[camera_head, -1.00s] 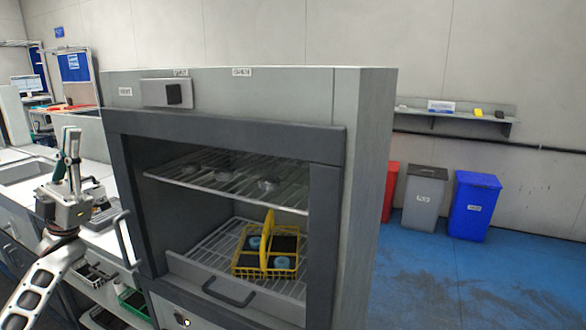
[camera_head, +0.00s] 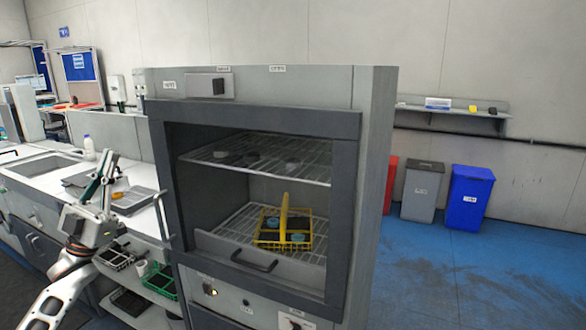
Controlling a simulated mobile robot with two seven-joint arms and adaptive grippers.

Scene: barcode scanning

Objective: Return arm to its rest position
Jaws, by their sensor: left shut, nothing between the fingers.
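My left arm comes in from the lower left. Its gripper (camera_head: 106,178) points up, shut and empty, in front of the counter and left of the grey oven-like cabinet (camera_head: 378,190). It appears apart from the cabinet. My right gripper is not in view. The cabinet's front is open to view. A yellow basket (camera_head: 262,243) with an upright handle stands on its lower wire shelf, holding dark blocks and blue round items. Several small round items lie on the upper wire shelf (camera_head: 305,172).
A white counter (camera_head: 40,187) with a sink and a tray runs behind my left arm. Green (camera_head: 161,280) and dark baskets sit on shelves below it. Grey (camera_head: 422,192) and blue (camera_head: 470,198) bins stand at the back right. The blue floor (camera_head: 480,275) at right is clear.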

